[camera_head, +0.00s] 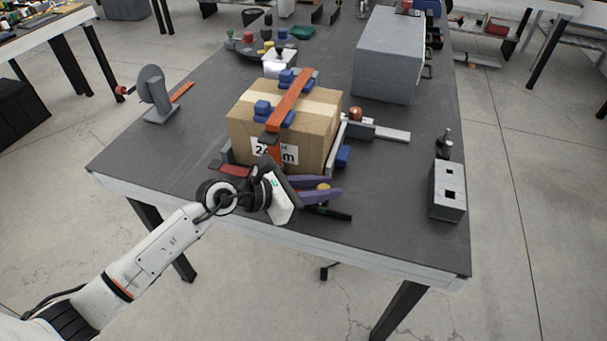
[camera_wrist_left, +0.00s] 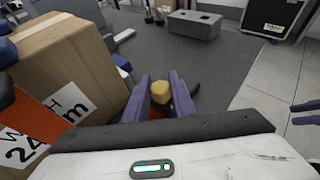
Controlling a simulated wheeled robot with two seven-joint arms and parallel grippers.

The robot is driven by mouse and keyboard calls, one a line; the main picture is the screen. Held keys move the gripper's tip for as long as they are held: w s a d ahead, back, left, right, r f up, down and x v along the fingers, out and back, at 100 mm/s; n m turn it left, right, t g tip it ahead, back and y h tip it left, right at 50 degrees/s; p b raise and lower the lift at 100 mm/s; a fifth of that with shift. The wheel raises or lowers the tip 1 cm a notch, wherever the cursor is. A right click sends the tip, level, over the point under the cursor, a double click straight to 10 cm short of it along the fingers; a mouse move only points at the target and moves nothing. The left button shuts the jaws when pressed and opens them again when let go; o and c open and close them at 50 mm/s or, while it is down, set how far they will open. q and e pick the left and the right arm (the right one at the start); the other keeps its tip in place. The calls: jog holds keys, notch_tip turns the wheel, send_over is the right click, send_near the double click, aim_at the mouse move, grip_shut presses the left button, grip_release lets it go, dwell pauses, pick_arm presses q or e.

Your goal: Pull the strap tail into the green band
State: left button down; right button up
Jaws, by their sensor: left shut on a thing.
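A cardboard box (camera_head: 309,138) stands on the table with an orange strap (camera_head: 291,97) over its top and down its front. The strap also shows on the box side in the left wrist view (camera_wrist_left: 32,112). My left gripper (camera_head: 325,189) is in front of the box, with its purple fingers shut on a yellow-ended piece (camera_wrist_left: 161,92). Orange shows just below that piece, but its link to the strap is hidden. A dark bar with a small green part (camera_head: 322,210) lies beneath the fingers. My right gripper's purple fingers (camera_wrist_left: 304,113) show apart and empty at the wrist view's right edge.
A grey block with holes (camera_head: 447,191) stands to the right, and a large grey case (camera_head: 389,55) stands behind the box. A grey upright stand (camera_head: 154,93) is at the left. The table (camera_head: 395,217) is bare between the left gripper and the grey block.

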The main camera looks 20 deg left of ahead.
pick_arm(q)
jog(key=shift+s+d, duration=0.15)
jog(key=shift+d, duration=0.35)
jog(key=c, duration=1.5)
grip_release()
jog(key=shift+a, duration=0.25)
jog(key=shift+s+a+r, duration=0.15)
jog(key=shift+s+a, duration=0.05)
jog(key=shift+a, duration=0.05)
jog(key=v, duration=0.9)
jog(key=shift+s+a+r+b, duration=0.1)
jog(key=shift+s+b, duration=0.05)
jog(key=shift+b, duration=0.2)
